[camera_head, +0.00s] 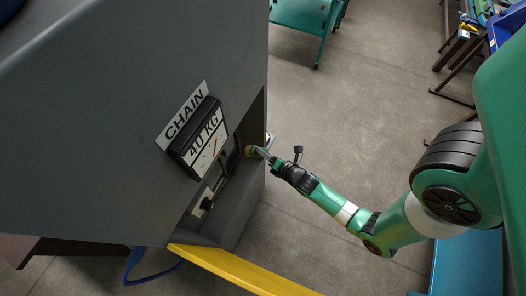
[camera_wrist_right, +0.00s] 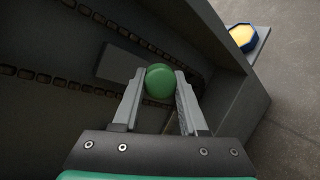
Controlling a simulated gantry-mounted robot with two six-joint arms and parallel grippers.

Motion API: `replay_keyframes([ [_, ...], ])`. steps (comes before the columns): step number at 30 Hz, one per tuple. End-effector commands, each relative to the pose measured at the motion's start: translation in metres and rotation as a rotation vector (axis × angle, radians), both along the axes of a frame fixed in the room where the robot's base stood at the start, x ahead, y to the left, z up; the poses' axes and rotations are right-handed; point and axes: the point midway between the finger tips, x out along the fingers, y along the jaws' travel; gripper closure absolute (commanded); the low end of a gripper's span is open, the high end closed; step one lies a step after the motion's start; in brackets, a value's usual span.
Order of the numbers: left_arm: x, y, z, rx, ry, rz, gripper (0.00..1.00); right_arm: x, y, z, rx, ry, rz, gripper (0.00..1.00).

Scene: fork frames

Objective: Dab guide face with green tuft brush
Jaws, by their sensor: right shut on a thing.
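My right gripper (camera_head: 264,154) reaches into the recess in the side of the grey machine housing. In the right wrist view my right gripper (camera_wrist_right: 160,88) is shut on a round green piece (camera_wrist_right: 159,80), which looks like the end of the green tuft brush seen end-on. In the head view a small yellowish tip (camera_head: 249,151) shows at the fingers, likely part of the brush. A flat grey plate (camera_wrist_right: 122,62), possibly the guide face, lies beyond the fingers between chains. Whether the brush touches it I cannot tell. My left gripper is out of view.
Chains (camera_wrist_right: 40,77) run inside the recess. A blue-rimmed pot with yellow contents (camera_wrist_right: 243,37) sits on a small ledge outside.

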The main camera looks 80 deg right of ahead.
Motion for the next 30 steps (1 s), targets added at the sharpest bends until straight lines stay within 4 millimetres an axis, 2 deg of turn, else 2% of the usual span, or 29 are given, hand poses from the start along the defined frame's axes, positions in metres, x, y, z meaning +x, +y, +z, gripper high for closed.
replay_keyframes([
  [8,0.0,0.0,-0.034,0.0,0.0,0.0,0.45,0.028,-0.005,-0.006,-0.004,-0.003,0.004,1.0],
  [15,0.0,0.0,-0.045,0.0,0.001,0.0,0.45,0.052,-0.009,-0.003,-0.002,0.0,0.003,1.0],
  [30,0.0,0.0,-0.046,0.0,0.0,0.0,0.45,0.057,-0.01,0.0,-0.001,0.002,0.001,1.0],
])
